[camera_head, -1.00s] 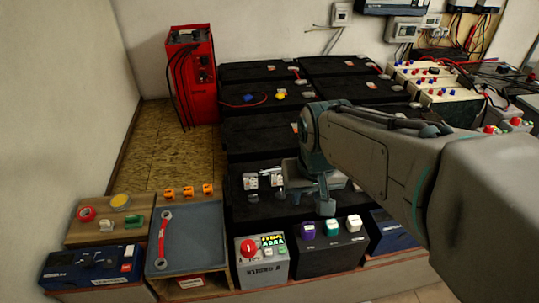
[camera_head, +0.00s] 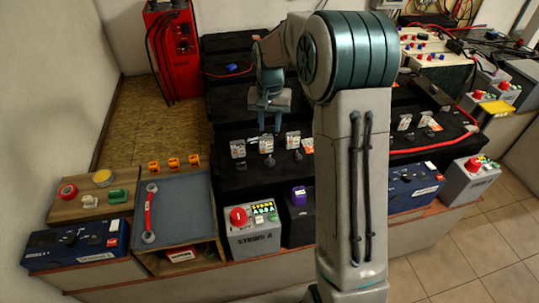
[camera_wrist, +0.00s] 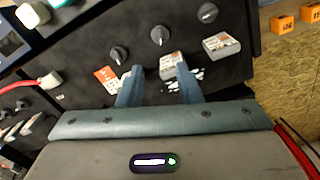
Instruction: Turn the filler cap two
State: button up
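Several dark round filler caps stand in a row on a black battery (camera_head: 225,187). Each has a pale label plate behind it. The middle cap (camera_head: 270,160) is also seen in the wrist view (camera_wrist: 160,36). Its neighbours in the wrist view are one cap (camera_wrist: 208,13) towards the upper right and one cap (camera_wrist: 119,55) towards the lower left. The label numbers are too small to read. My gripper (camera_head: 269,128) hangs above and behind the row, pointing down. In the wrist view its fingers (camera_wrist: 159,70) are apart and empty, near the middle label (camera_wrist: 172,65), short of the middle cap.
A grey control box with a red button (camera_head: 238,216) and a purple button (camera_head: 299,195) stand in front of the battery. A blue-grey tray holds a red wrench (camera_head: 149,215) at left. Orange blocks (camera_head: 173,162) stand behind it. A red charger (camera_head: 170,50) is at the back.

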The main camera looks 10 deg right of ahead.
aim_at(270, 158)
notch_tip(270, 158, down, 13)
jog(key=shift+f, duration=0.1)
dwell(0.3)
grip_shut()
